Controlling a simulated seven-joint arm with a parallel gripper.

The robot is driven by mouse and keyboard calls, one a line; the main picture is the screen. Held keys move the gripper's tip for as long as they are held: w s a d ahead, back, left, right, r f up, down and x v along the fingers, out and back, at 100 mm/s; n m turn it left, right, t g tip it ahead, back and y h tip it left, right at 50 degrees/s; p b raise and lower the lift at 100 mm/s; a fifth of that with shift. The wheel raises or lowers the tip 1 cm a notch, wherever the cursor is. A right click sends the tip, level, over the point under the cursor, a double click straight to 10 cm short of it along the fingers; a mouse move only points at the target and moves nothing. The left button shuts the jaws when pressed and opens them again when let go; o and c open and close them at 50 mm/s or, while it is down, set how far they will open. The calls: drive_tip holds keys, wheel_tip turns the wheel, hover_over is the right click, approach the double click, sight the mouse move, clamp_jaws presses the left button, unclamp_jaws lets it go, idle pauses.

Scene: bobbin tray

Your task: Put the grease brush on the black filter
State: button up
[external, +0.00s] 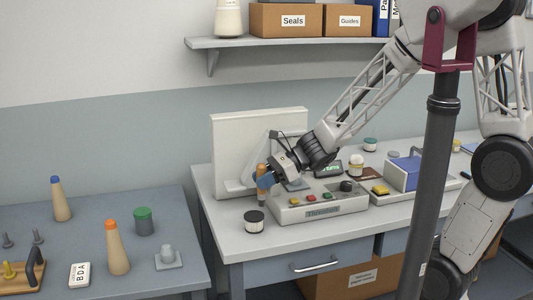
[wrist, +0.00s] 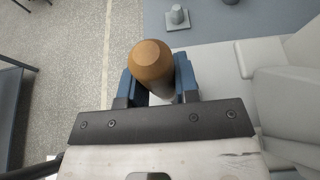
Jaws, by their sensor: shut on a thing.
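The grease brush (external: 261,170) has an orange-brown wooden handle and stands upright in my gripper (external: 266,181). The blue fingers of my gripper are shut on its handle. In the wrist view the rounded handle end (wrist: 151,62) sits between the fingers of my gripper (wrist: 155,86), and the bristles are hidden. The black filter (external: 254,222), a short cylinder with a dark top and pale side, stands on the bench's front left part. The brush is behind it and slightly right, apart from it. I cannot tell how high the brush's lower end is.
A grey control box (external: 320,207) with coloured buttons stands right of the filter. A white upright panel (external: 232,150) is behind the gripper. A lower blue-grey table (external: 190,220) on the left bears orange- and blue-tipped cones and a green-topped cylinder (external: 143,222).

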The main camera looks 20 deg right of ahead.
drive_tip(key=shift+w+a+f, duration=0.15)
drive_tip(key=shift+w+a, duration=0.8)
drive_tip(key=shift+w, duration=0.1)
drive_tip(key=shift+f, duration=1.7)
drive_tip(key=shift+f, duration=0.2)
drive_tip(key=o, duration=0.9)
drive_tip(key=shift+r, duration=0.15)
drive_tip(key=shift+d+r, duration=0.1)
drive_tip(key=shift+d, duration=0.05)
drive_tip(key=shift+v, duration=5.9)
